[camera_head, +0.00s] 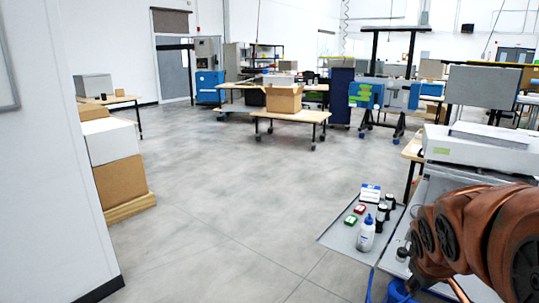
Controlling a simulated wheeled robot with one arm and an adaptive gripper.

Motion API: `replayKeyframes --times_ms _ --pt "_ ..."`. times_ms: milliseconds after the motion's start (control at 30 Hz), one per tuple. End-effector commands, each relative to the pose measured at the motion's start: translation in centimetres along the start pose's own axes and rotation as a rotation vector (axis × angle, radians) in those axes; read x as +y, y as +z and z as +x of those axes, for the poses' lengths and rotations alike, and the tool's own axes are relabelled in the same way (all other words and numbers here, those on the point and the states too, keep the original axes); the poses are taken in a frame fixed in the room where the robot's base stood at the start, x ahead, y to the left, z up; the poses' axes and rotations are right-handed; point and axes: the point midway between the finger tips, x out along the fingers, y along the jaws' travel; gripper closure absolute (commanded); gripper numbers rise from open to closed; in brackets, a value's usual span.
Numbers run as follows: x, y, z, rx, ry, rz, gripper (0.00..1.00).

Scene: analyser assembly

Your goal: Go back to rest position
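Copper-brown jointed arm links, which look like my own arm, fill the lower right corner of the head view, folded close to the camera. I cannot make out my gripper or its fingertips in this view. Below and beside the links is a grey work surface (338,236) with small items on its left part. A white bottle with a blue cap (366,234) stands there. Dark-capped containers (385,207) stand behind it. Red and green small boxes (354,214) lie to its left, and a blue-and-white box (370,193) is at the back.
A white flat machine (470,148) stands behind the arm links on the right. A white wall (50,170) closes the left side, with stacked boxes (118,165) beyond it. The grey floor (215,190) in the middle is open. A table (290,116) with a cardboard box stands farther back.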

Motion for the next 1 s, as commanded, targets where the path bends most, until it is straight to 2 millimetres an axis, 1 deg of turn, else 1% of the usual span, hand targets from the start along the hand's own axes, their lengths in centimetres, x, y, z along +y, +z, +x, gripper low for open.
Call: replayKeyframes --times_ms 33,67,100,167,200,300,400,500,600,1000 --pt "-2.1 1.0 -2.2 -0.044 -0.059 0.029 0.44" --pt "-3.5 2.0 -3.0 -0.078 -0.094 0.048 0.44" --pt "-5.3 3.2 -4.0 -0.121 -0.138 0.073 0.44" --pt "-8.0 5.3 -5.6 -0.195 -0.202 0.104 0.44" --pt "-9.6 6.7 -6.7 -0.245 -0.24 0.122 0.44" --pt "-12.9 9.7 -9.6 -0.352 -0.316 0.157 0.44" --pt "-15.4 12.3 -11.9 -0.448 -0.371 0.176 0.44" --pt "-16.8 14.1 -13.4 -0.512 -0.402 0.186 0.44" --pt "-17.4 14.9 -14.1 -0.54 -0.415 0.191 0.44" --pt "-17.6 15.1 -14.1 -0.547 -0.417 0.193 0.44"
